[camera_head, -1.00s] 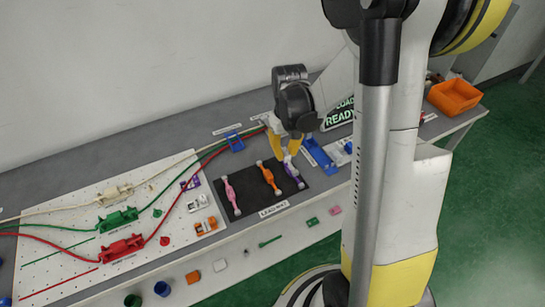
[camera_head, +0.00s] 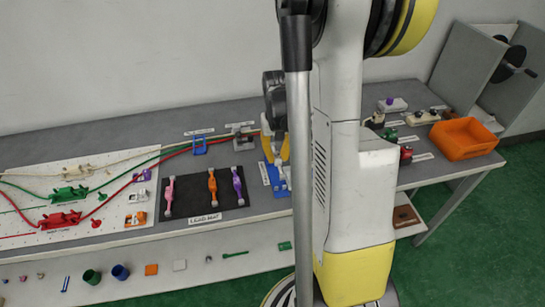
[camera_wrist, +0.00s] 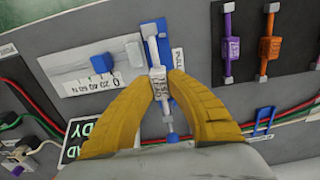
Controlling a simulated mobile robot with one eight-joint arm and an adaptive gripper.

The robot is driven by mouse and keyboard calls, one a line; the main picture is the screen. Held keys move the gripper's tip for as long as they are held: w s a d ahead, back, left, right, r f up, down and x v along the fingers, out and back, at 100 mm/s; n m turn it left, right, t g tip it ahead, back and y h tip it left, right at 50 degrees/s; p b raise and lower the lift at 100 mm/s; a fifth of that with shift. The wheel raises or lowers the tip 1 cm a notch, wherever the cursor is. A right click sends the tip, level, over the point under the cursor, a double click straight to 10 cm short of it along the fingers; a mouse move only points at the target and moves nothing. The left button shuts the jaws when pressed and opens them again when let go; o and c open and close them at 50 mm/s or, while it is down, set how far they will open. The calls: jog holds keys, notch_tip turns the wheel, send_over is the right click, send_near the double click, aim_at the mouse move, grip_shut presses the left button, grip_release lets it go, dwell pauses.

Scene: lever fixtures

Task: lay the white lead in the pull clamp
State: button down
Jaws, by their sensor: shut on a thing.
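The white lead (camera_wrist: 157,76) has a labelled middle block and thin ends. In the wrist view my gripper (camera_wrist: 161,88) is shut on that block, one yellow finger on each side. The lead lies lengthwise over the blue pull clamp (camera_wrist: 147,43), roughly in line with it. Whether it touches the clamp or hangs just above it I cannot tell. In the head view my gripper (camera_head: 284,152) is over the blue clamp fixture (camera_head: 265,173), partly hidden by my arm and column.
Beside the clamp is a force scale with a blue slider (camera_wrist: 102,64). The black lead mat (camera_head: 226,199) holds pink, orange and purple leads. A blue stand (camera_head: 200,146) and red and green cables lie behind. An orange bin (camera_head: 463,138) stands at the right.

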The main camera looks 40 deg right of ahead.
aim_at(277, 163)
jog(key=shift+a, duration=0.1)
jog(key=shift+f+b, duration=1.4)
jog(key=shift+f, duration=0.1)
jog(key=shift+f, duration=0.15)
jog(key=shift+f+b, duration=0.6)
jog(key=shift+b, duration=0.1)
jog(key=shift+f, duration=0.1)
jog(key=shift+f+b, duration=0.65)
jog(key=shift+f, duration=0.15)
jog(key=shift+f+b, duration=0.45)
jog(key=shift+b, duration=0.1)
